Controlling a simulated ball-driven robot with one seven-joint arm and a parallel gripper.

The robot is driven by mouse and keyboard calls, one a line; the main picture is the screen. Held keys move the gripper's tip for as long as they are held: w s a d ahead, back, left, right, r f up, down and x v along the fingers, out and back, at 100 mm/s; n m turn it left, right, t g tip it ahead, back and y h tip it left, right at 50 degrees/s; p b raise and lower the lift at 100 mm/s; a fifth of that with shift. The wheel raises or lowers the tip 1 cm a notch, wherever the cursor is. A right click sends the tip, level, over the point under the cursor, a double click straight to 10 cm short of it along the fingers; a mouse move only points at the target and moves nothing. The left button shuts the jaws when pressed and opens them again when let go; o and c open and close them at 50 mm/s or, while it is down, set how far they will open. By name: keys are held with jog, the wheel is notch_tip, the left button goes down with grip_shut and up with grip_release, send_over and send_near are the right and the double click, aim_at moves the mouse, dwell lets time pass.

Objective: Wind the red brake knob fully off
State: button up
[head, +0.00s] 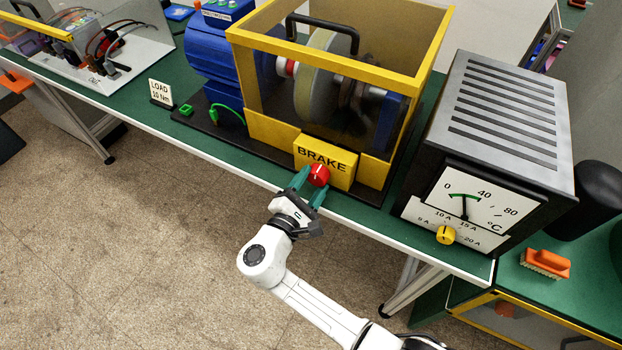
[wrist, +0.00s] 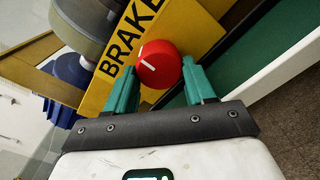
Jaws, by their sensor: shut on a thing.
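The red brake knob (head: 319,175) sits on the front of the yellow box marked BRAKE (head: 340,160), below the yellow-framed guard. It has a white pointer line, which shows clearly on the knob in the wrist view (wrist: 159,64). My gripper (head: 312,184) reaches the knob from the front, with its two green fingers on either side. In the wrist view my gripper (wrist: 160,78) is shut on the knob, a finger at its left and right.
A yellow-framed clear guard (head: 335,70) covers a wheel behind the brake box. A black meter box with a temperature dial (head: 465,200) and yellow knob (head: 445,235) stands to the right. A LOAD 10 Nm sign (head: 160,93) and green cable (head: 226,112) are left. An orange brush (head: 545,262) lies far right.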

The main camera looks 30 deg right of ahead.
jog(key=shift+f+n, duration=0.1)
jog(key=shift+n, duration=0.5)
jog(key=o, duration=1.1)
jog(key=shift+c, duration=0.2)
jog(key=shift+a, duration=0.1)
jog(key=b+v, duration=0.1)
jog(key=v, duration=0.9)
jog(key=shift+s+a+b, duration=0.25)
jog(key=shift+a+b, duration=0.05)
jog(key=shift+b, duration=0.05)
